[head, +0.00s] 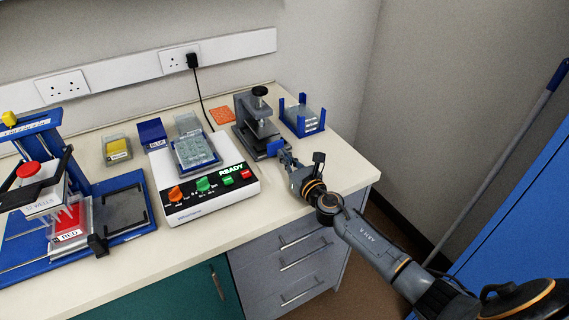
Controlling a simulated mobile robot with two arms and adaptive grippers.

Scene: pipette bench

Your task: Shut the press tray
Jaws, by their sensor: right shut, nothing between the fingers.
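The grey press (243,122) stands upright at the back right of the bench, with a black knob on top. A small blue piece, which looks like the front of its tray (273,148), shows at its lower right side. My right gripper (284,151) is shut and empty, with its fingertips right at this blue piece. I cannot tell whether they touch it. How far the tray sticks out is hard to see, as the press and gripper hide part of it. My left gripper is not in view.
A white control box (190,205) with a clear lidded plate stands left of the press. A blue rack (303,129) stands close behind the gripper. A blue pipetting stand (125,240) fills the left. Bare bench (345,175) lies at the right end.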

